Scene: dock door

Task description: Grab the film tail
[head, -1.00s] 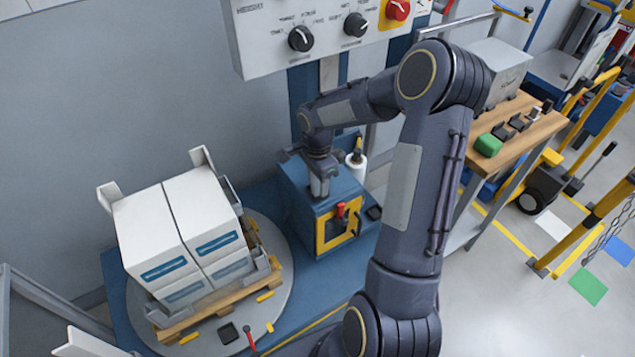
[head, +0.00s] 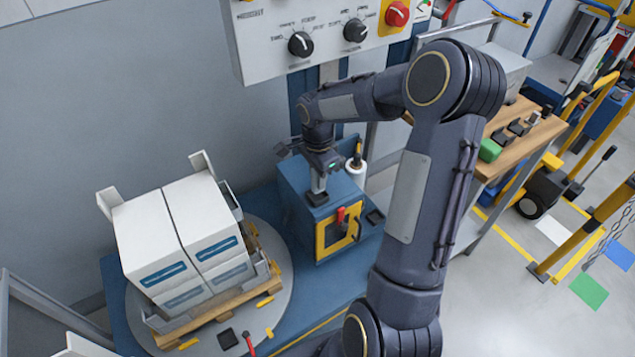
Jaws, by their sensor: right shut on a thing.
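My right gripper (head: 318,187) points down over the top of a blue cabinet (head: 293,194) with a yellow-framed front, beside the pallet load. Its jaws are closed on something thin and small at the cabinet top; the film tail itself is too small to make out. A white roll (head: 356,172) with a dark top stands just right of the gripper. White boxes (head: 205,222) with blue labels stand on a wooden pallet on the round turntable (head: 290,285). My left gripper is not in view.
A control panel (head: 325,35) with black knobs and a red button hangs above. Upright corner plates (head: 109,198) surround the boxes. Yellow railings (head: 585,235) stand at far right.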

